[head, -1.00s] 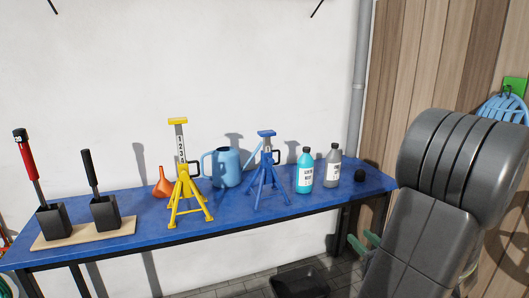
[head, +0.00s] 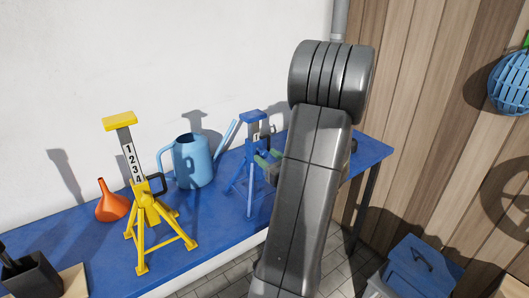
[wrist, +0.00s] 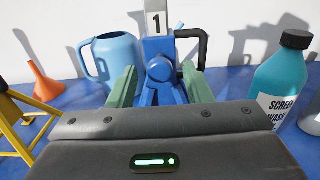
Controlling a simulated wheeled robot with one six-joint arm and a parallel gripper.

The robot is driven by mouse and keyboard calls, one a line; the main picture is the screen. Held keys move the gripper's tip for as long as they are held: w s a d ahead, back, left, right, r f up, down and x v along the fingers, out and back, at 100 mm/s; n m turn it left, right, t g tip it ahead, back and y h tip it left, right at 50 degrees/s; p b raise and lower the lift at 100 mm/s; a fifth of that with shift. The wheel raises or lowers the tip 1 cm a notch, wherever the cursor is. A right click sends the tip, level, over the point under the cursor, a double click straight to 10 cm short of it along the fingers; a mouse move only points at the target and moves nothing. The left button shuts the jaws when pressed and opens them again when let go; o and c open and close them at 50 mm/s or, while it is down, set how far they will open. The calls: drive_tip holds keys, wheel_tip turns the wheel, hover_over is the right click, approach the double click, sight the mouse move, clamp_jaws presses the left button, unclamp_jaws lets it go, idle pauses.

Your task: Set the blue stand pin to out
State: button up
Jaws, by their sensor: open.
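The blue stand (head: 254,130) stands on the blue bench, partly hidden by my arm in the head view. In the wrist view the blue stand (wrist: 160,68) is straight ahead, with a round blue boss and a grey column marked "1". Its pin has a black looped handle (wrist: 204,47) at the column's right side. Whether the pin is in or out I cannot tell. My gripper (wrist: 160,88) is open, its green fingers at either side of the stand's lower body in the picture. In the head view my gripper (head: 268,158) is close beside the stand; contact is unclear.
A yellow stand (head: 147,210), an orange funnel (head: 113,206) and a light blue watering can (head: 193,162) are left of the blue stand. A teal bottle (wrist: 279,82) stands close on the right. Bare blue bench top (head: 368,152) shows at the right end.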

drive_tip(key=shift+x, duration=1.15)
clamp_jaws()
drive_tip(key=shift+b+v, duration=0.35)
drive_tip(key=shift+v, duration=1.75)
unclamp_jaws()
drive_tip(key=b+v, duration=0.2)
drive_tip(key=v, duration=1.1)
drive_tip(key=shift+s+d, duration=0.15)
drive_tip(key=shift+s, duration=0.1)
drive_tip(key=shift+r, duration=0.1)
drive_tip(key=p+x, duration=0.2)
drive_tip(key=x, duration=1.2)
drive_tip(key=shift+w+a, duration=0.2)
drive_tip(key=shift+w, duration=0.15)
